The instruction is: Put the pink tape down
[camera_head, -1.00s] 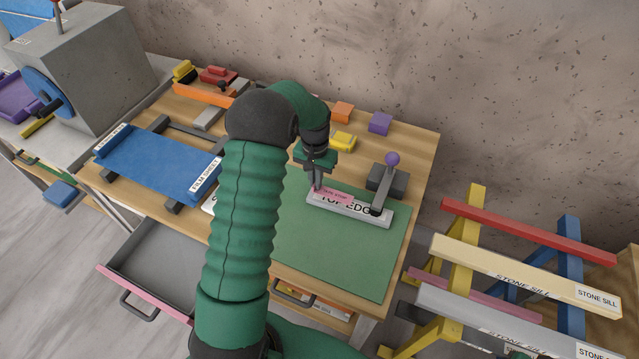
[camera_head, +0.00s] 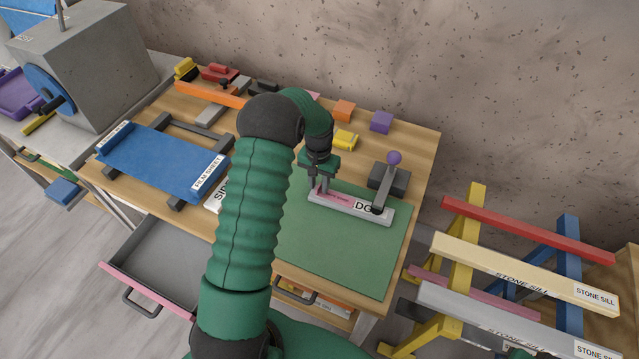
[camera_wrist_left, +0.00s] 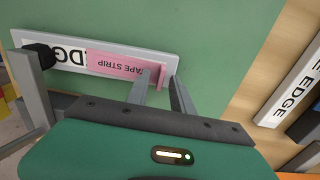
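The pink tape (camera_head: 335,197), marked "TAPE STRIP", lies along the light slab strip (camera_head: 365,207) and covers part of its "TOP EDGE" label. In the left wrist view the tape (camera_wrist_left: 118,65) lies flat, with a small pink tab standing up at its end. My left gripper (camera_head: 319,187) is right above this end. Its fingers (camera_wrist_left: 163,82) stand apart on either side of the tab, with small gaps showing. A clamp with a purple knob (camera_head: 394,158) presses its dark pad on the strip's other end. My right gripper is not in view.
The strip lies at the back of a green mat (camera_head: 345,250), which is otherwise clear in front. A blue film sheet (camera_head: 160,160) lies to the left. An open drawer (camera_head: 150,262) juts out at front left. Coloured racks (camera_head: 520,260) stand to the right.

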